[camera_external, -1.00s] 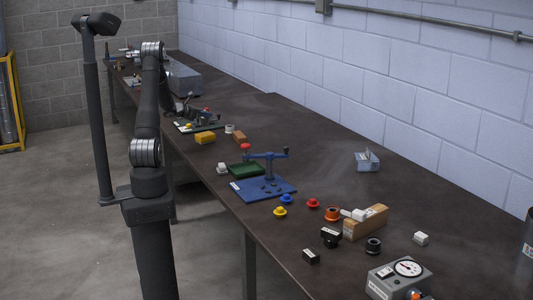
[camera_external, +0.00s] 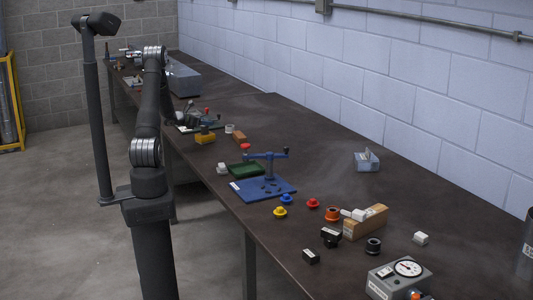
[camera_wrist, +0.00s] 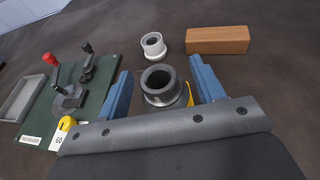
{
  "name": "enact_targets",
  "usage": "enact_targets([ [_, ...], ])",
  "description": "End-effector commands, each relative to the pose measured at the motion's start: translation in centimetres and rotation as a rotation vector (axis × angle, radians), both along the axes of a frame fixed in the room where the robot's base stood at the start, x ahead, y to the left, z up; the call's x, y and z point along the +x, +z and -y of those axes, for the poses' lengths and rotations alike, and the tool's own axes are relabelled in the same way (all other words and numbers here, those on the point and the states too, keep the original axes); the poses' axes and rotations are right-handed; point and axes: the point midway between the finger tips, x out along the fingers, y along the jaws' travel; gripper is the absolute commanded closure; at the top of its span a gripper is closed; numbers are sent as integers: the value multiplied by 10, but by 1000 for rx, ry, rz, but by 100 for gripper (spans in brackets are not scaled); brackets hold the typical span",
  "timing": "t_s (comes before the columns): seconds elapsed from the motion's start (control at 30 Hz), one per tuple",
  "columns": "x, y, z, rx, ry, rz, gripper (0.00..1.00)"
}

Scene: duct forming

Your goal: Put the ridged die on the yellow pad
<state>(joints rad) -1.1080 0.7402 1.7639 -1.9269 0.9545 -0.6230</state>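The ridged die (camera_wrist: 158,82), a dark round collar with an open bore, stands upright between my blue fingers in the wrist view. The yellow pad (camera_wrist: 189,97) shows beneath and beside it, mostly hidden by the die and my gripper. In the external view, the yellow pad (camera_external: 204,139) is a small block near the table's left edge, with the dark die (camera_external: 205,129) appearing to rest on top. My gripper (camera_wrist: 161,72) is open around the die, with a visible gap at the left finger; the right finger is close to it.
A pale ring (camera_wrist: 153,45) and a wooden block (camera_wrist: 217,40) lie just beyond the die. A green board (camera_wrist: 68,95) with a red-knobbed lever and a grey tray (camera_wrist: 18,98) are at left. The blue press (camera_external: 268,167) and green tray (camera_external: 246,169) stand nearer the external camera.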

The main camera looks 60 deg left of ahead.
Motion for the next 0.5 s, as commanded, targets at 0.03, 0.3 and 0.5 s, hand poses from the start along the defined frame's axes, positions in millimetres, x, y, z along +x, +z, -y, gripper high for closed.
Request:
enact_targets([
  [0.03, 0, 0, 0, 0, 0, 0, 38],
  [0.3, -3, 4, 0, 0, 2, 0, 38],
  [0.5, -37, 15, 5, -1, 4, 0, 38],
])
